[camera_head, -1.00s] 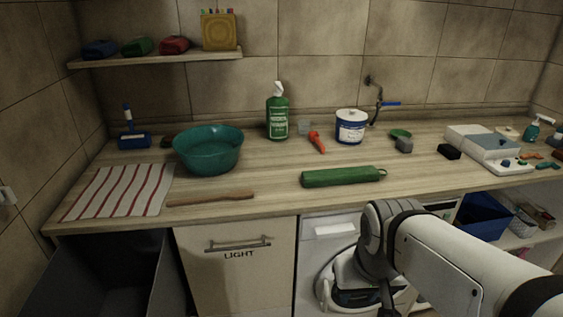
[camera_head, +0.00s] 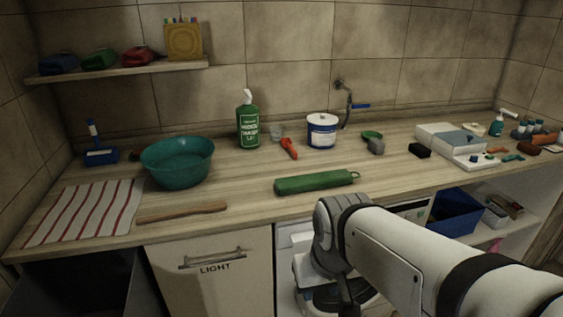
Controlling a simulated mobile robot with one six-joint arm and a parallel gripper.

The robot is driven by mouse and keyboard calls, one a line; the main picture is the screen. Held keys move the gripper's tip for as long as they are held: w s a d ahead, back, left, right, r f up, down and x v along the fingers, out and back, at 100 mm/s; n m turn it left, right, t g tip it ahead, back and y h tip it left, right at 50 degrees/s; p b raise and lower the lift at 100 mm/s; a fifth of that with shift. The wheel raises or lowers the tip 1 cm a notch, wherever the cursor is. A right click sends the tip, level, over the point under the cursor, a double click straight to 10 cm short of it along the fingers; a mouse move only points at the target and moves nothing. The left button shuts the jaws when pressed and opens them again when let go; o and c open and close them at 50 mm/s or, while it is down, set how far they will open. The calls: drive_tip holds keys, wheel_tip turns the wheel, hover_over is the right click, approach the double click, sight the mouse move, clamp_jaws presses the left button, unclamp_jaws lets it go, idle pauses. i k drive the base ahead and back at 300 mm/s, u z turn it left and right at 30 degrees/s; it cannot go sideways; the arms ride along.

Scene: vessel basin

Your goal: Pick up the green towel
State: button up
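A green folded cloth-like bundle (camera_head: 98,58) lies on the wall shelf at the upper left, between a blue one (camera_head: 57,63) and a red one (camera_head: 137,56). It looks like the green towel. A long green object (camera_head: 316,182) with a small loop at its right end lies near the front of the counter; I cannot tell whether it is a rolled cloth. My arm comes in from the lower right and bends down in front of the counter, below the long green object. My gripper's fingers are not visible. Nothing of mine touches either green thing.
The wooden counter (camera_head: 235,180) holds a teal basin (camera_head: 178,165), a striped cloth (camera_head: 85,212), a wooden stick (camera_head: 182,211), a green bottle (camera_head: 248,122) and a white tub (camera_head: 321,131). Open shelving is at the right.

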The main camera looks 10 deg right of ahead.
sight(284, 185)
drive_tip(key=i, duration=0.9)
drive_tip(key=u, duration=0.05)
